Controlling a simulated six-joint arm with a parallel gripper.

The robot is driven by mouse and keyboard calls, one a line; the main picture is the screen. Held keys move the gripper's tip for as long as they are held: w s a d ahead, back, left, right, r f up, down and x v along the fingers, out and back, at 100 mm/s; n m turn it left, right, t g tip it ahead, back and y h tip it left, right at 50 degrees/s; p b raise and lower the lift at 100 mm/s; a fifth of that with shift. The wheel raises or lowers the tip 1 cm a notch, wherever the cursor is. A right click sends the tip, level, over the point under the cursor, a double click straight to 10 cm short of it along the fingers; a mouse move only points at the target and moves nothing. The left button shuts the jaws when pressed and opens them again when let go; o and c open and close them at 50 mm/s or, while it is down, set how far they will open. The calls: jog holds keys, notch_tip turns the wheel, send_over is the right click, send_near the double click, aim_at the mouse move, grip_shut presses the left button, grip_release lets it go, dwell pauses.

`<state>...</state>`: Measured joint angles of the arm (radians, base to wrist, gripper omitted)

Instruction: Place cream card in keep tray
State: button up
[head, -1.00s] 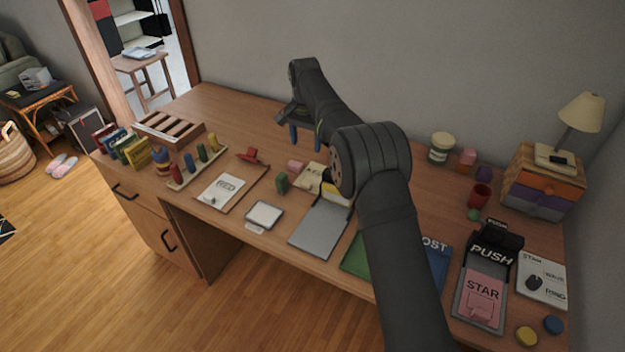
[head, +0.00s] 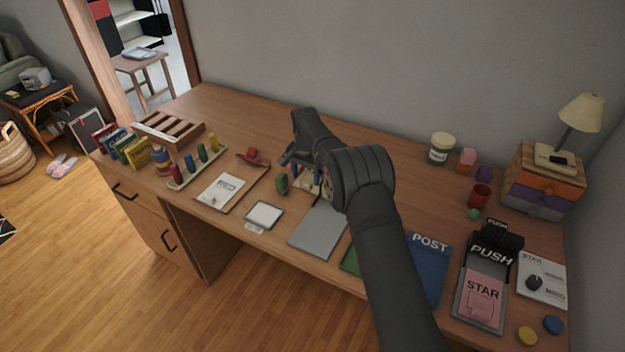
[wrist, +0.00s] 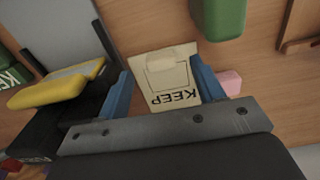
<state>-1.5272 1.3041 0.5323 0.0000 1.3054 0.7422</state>
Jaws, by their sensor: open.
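The cream card (wrist: 165,77) lies on the desk in the wrist view, with "KEEP" printed on it upside down and a raised cream tab. My gripper (wrist: 162,82) is open, with one blue finger on each side of the card. I cannot tell whether the fingers touch it. In the head view my gripper (head: 300,165) is low over the desk's middle and hides most of the card. A green tray (head: 351,260) is partly hidden behind my arm; green with white lettering shows at the wrist view's left edge (wrist: 10,80).
A green block (wrist: 222,18) stands close to the card, and a pink block (wrist: 231,82) is beside the right finger. A yellow-topped object (wrist: 55,88) is left of the fingers. A grey mat (head: 318,232) and the blue POST tray (head: 428,268) lie to the right.

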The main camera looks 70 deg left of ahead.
notch_tip(320, 180, down, 3)
jog(key=shift+r, duration=0.1)
jog(key=shift+c, duration=0.4)
jog(key=c, duration=1)
jog(key=shift+r, duration=0.1)
jog(key=shift+c, duration=0.2)
